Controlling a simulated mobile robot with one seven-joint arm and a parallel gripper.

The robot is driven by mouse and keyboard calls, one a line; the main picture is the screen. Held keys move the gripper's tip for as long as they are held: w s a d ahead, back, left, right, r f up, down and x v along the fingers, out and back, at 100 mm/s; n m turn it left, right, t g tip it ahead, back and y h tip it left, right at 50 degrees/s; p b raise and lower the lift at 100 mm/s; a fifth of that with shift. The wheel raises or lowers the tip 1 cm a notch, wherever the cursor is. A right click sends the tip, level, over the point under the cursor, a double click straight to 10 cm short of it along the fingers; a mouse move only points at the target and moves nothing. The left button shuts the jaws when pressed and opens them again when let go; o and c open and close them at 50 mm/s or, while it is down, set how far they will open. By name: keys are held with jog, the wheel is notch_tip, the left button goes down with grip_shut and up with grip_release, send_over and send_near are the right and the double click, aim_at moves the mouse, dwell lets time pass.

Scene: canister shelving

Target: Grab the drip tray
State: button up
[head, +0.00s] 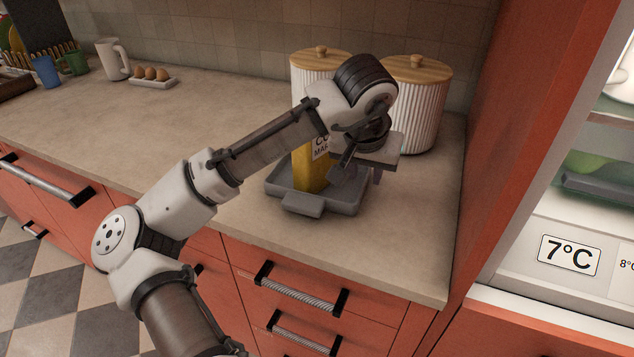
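The drip tray is a shallow grey tray (303,206) with a raised rim and a tab-like handle at its front. It sits on the counter near the right end. A yellow box (308,172) with a white label stands upright in it, partly hidden by my arm. My gripper (362,178) points down over the right part of the tray, to the right of the yellow box. Its fingertips are small and partly covered by my wrist, so I cannot tell whether they are open or shut, or whether they touch the tray.
Two white ribbed canisters (424,108) with wooden lids stand behind the tray. A tall red panel (520,120) borders the counter on the right, beside a lit fridge. A white pitcher (113,60) and an egg holder (153,83) stand back left. The counter's left-middle is clear.

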aim_at(362, 188)
jog(key=shift+a+p+x, duration=0.15)
jog(key=shift+p+x, duration=0.2)
jog(key=shift+x, duration=1.25)
jog(key=shift+a+p+x, duration=0.2)
jog(key=shift+p+x, duration=0.15)
jog(key=shift+x, duration=1.3)
jog(key=shift+w+r, duration=0.1)
jog(key=shift+w, duration=0.05)
grip_shut()
